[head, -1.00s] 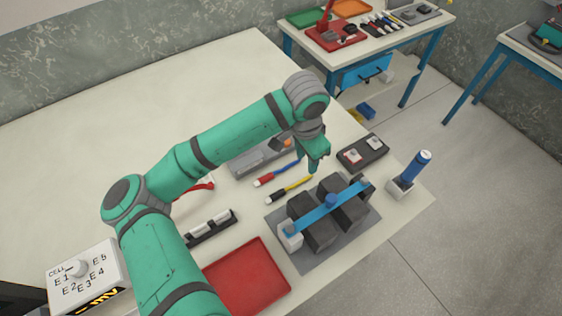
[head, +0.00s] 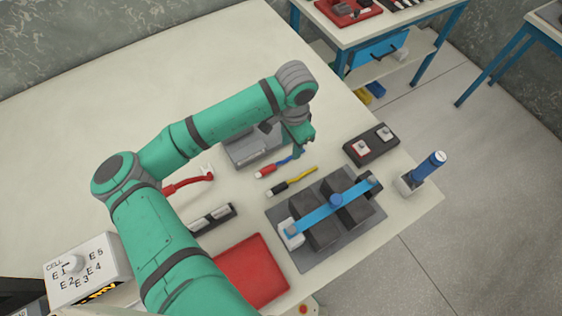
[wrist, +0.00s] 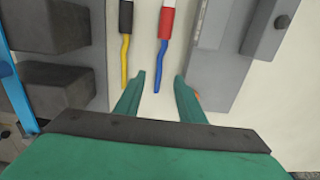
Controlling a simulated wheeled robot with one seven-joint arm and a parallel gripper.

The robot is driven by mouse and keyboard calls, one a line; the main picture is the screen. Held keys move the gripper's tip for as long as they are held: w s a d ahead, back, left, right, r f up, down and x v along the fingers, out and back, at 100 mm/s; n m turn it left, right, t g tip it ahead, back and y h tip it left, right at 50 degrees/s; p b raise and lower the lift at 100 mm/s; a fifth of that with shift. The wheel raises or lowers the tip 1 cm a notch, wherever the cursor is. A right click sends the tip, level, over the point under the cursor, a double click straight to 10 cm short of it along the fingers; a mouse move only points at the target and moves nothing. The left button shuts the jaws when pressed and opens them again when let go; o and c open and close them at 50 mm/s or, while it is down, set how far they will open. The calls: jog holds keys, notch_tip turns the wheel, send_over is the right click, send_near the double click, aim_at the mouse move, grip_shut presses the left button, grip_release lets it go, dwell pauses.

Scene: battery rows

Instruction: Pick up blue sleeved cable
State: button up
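The cable with a blue wire and a red end sleeve (head: 266,171) lies on the white table. In the wrist view its blue wire (wrist: 161,60) runs toward me and its tail reaches between my fingertips. My gripper (wrist: 159,77) is open, with one finger on each side of the blue tail and nothing clamped. In the head view my gripper (head: 300,152) is over the far end of this cable and hides part of it. I cannot tell its exact height above the table.
A yellow cable with a black sleeve (wrist: 125,55) lies parallel on the left. A grey block (wrist: 222,70) stands close on the right. The battery module (head: 320,233), a red tray (head: 250,275) and a dark two-switch box (head: 371,145) are nearby. The table's back left is clear.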

aim_at(290, 156)
jog(key=shift+s+f, duration=0.1)
jog(key=shift+f, duration=2.55)
grip_shut()
